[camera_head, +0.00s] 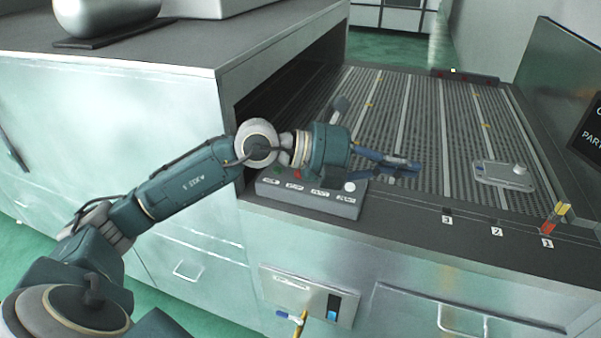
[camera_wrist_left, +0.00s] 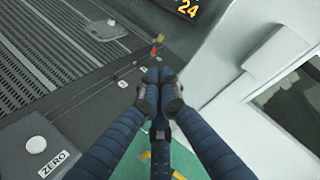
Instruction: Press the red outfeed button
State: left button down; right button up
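A grey button box (camera_head: 335,204) sits on the front ledge of the machine. It carries a green button (camera_head: 277,170), a red button (camera_head: 298,174) and a white button (camera_head: 349,186). The labels are too small to read in the head view. The white button shows in the left wrist view (camera_wrist_left: 36,144), labelled ZERO; the red one is out of that view. My left gripper (camera_head: 414,166) is above and right of the box, beyond the red button, pointing right. In the left wrist view its fingers (camera_wrist_left: 160,82) meet at the tips, with nothing between them.
A slotted conveyor bed (camera_head: 425,115) lies behind the box. A flat metal part (camera_head: 503,174) with a round knob rests at its right. A red and yellow marker (camera_head: 554,218) stands beside numbered ledge positions. A dark screen (camera_head: 582,130) is at the right. A cabinet is at the left.

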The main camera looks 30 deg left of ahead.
pick_arm(q)
jog(key=w+a+f+y, duration=0.2)
jog(key=a+y, duration=0.1)
jog(key=a, duration=0.3)
jog(key=w+a+f+y, duration=0.1)
jog(key=a+y, duration=0.2)
jog(key=a, duration=0.4)
jog(key=r+n+y, duration=0.1)
jog(key=n+y, duration=0.2)
jog(key=y, duration=0.2)
send_over(298, 174)
jog(key=shift+f+m, duration=0.1)
jog(key=shift+m, duration=0.2)
notch_tip(298, 174, down, 8)
jog(key=b, duration=0.5)
jog(key=shift+b, duration=0.3)
jog(key=shift+f+b, duration=0.35)
jog(key=shift+b, duration=0.05)
jog(key=shift+f+b, duration=0.4)
jog(key=shift+b, duration=0.25)
